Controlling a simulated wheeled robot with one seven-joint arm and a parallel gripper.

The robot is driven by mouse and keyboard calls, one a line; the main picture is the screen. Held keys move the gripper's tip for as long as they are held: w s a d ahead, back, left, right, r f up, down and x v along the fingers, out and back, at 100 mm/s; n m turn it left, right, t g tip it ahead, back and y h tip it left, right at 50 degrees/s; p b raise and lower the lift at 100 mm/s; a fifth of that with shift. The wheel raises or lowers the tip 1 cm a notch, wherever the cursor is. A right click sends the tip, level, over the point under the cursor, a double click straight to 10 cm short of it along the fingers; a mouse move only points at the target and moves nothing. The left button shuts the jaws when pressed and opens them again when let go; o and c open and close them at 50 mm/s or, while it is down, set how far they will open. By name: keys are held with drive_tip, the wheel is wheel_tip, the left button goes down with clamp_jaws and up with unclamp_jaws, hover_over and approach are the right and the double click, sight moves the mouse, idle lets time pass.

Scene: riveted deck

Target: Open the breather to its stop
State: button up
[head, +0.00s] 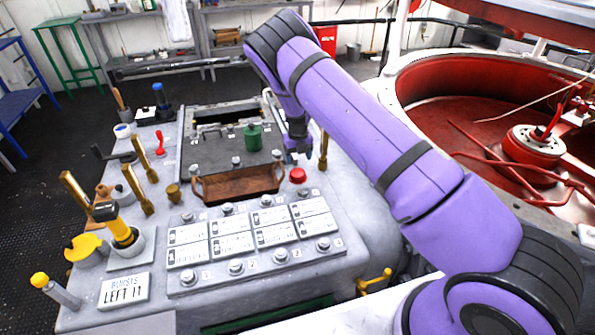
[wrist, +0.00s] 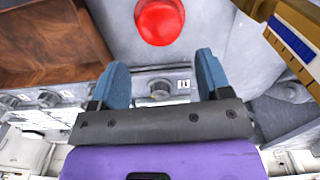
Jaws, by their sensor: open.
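No part in view is plainly marked as the breather, so I cannot tell which it is. My gripper (head: 298,152) hangs over the right side of the grey console, beyond a red button (head: 297,175). In the wrist view my gripper (wrist: 161,63) is open, with its two blue fingers apart and nothing held. The red button (wrist: 158,20) shows ahead of the fingertips. A small grey knob with a label (wrist: 160,87) shows between the fingers. A brass lever (head: 323,150) stands upright just right of my gripper; a brass-coloured part (wrist: 298,35) shows at upper right in the wrist view.
A brown tray (head: 205,188) lies left of my gripper, before a dark hatch plate with a green fitting (head: 252,137). Labelled panels (head: 232,244), several brass levers and a yellow-topped handle (head: 107,211) cover the console. A red drum (head: 425,85) stands at right.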

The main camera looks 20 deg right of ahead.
sight(298, 173)
wheel_tip(298, 173, down, 8)
drive_tip(key=shift+r, duration=0.1)
idle(0.4)
drive_tip(key=c, duration=0.6)
drive_tip(key=shift+c, duration=0.2)
drive_tip(key=shift+n, duration=0.3)
